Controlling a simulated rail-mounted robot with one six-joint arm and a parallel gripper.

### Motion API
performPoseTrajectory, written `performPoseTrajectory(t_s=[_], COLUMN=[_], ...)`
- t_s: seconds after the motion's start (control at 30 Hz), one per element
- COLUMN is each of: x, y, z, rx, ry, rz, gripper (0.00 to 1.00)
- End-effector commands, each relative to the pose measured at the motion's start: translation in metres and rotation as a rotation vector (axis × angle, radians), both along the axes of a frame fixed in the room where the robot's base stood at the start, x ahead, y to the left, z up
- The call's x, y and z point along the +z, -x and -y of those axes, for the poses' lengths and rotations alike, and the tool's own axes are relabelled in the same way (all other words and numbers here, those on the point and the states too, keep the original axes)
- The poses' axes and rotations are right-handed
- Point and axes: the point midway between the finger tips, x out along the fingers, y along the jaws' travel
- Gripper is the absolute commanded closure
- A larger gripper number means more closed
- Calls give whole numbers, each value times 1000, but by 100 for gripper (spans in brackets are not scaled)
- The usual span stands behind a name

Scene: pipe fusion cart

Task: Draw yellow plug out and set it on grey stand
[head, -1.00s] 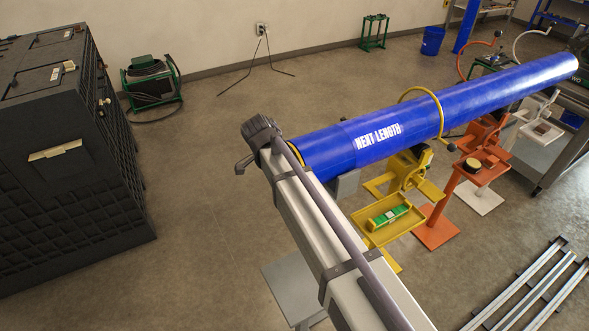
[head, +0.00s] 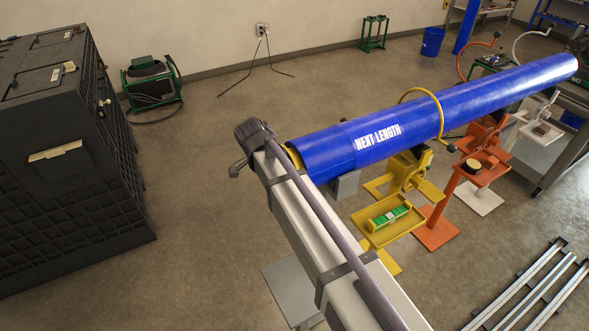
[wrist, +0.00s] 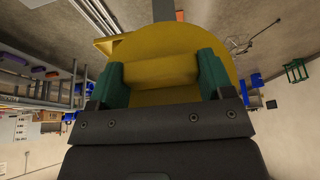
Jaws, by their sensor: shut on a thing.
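The yellow plug (head: 293,158) shows as a thin yellow edge at the near left end of the blue pipe (head: 345,150). In the wrist view the plug (wrist: 215,42) is a broad yellow disc with a yellow grip bar. My gripper (wrist: 158,72) has its green fingers on both sides of that bar and is shut on it. In the head view the fingers are hidden behind my wrist. A grey base plate (head: 287,285) and a grey block (head: 344,186) under the pipe look like parts of the grey stand. My arm covers what lies between them.
A yellow stand with a tray (head: 378,238) holding a green level (head: 391,216) is right of my arm. An orange stand (head: 480,172) and a white stand (head: 540,133) follow. A dark crate (head: 60,150) stands left. The floor between crate and arm is clear.

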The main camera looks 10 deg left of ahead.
Motion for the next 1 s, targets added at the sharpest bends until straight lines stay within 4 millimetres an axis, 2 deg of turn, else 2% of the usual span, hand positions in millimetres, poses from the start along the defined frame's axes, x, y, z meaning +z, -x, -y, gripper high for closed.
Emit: performPoseTrajectory(t_s=[1.0], x=[0], y=[35], z=[-38], rx=[0], ry=[0], rz=[0], gripper=[69])
